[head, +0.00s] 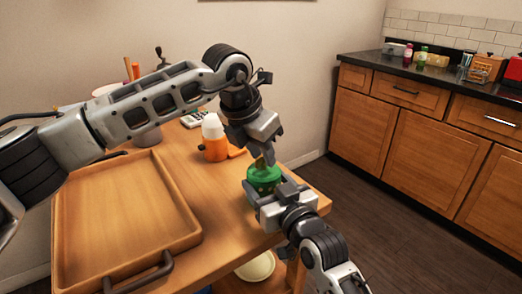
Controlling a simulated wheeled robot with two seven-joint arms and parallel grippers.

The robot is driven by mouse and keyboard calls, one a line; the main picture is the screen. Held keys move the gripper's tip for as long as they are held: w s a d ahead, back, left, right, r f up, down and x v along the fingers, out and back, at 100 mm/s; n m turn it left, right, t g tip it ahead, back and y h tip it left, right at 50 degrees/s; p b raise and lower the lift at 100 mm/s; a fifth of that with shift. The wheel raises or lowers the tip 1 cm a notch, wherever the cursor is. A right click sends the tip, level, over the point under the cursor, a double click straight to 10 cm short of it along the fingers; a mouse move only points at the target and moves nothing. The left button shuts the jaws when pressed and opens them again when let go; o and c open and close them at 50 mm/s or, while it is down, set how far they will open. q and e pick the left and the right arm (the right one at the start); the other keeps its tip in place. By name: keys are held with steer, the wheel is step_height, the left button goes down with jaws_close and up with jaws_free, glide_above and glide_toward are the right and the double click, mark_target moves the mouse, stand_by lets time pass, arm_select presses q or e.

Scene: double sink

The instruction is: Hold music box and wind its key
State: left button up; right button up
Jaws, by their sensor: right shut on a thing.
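The music box (262,181) is a green, round-looking box near the right front corner of the wooden table. A small gold-coloured key (260,162) shows at its top. My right gripper (262,195) comes in from the lower right and is shut on the music box at its near side, hiding part of it. My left gripper (265,157) points down from above, with its fingertips right at the key. I cannot tell whether its fingers are closed on the key or just beside it.
A wooden tray (62,235) with dark handles fills the table's left front. An orange bottle with a white top (213,138) stands behind the music box. A pale round dish (256,267) sits below the tabletop. A counter with cabinets (420,150) stands apart at right.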

arm_select(q)
jaws_close()
steer(key=shift+m, duration=0.3)
steer(key=m+g+h, duration=0.1)
steer(key=m, duration=0.2)
steer(key=shift+w+a, duration=0.1)
steer(key=shift+w, duration=0.05)
steer(key=m, duration=0.2)
steer(key=m+g, duration=0.1)
steer(key=m, duration=0.1)
steer(key=shift+w+r+g+h, duration=0.1)
steer(key=shift+w+g+h, duration=0.05)
steer(key=shift+g+h, duration=0.15)
steer(key=m+g, duration=0.1)
steer(key=m, duration=0.2)
steer(key=shift+w+m, duration=0.1)
steer(key=shift+m, duration=0.2)
steer(key=shift+w+m+g, duration=0.15)
steer(key=shift+m+g, duration=0.65)
steer(key=shift+m, duration=1)
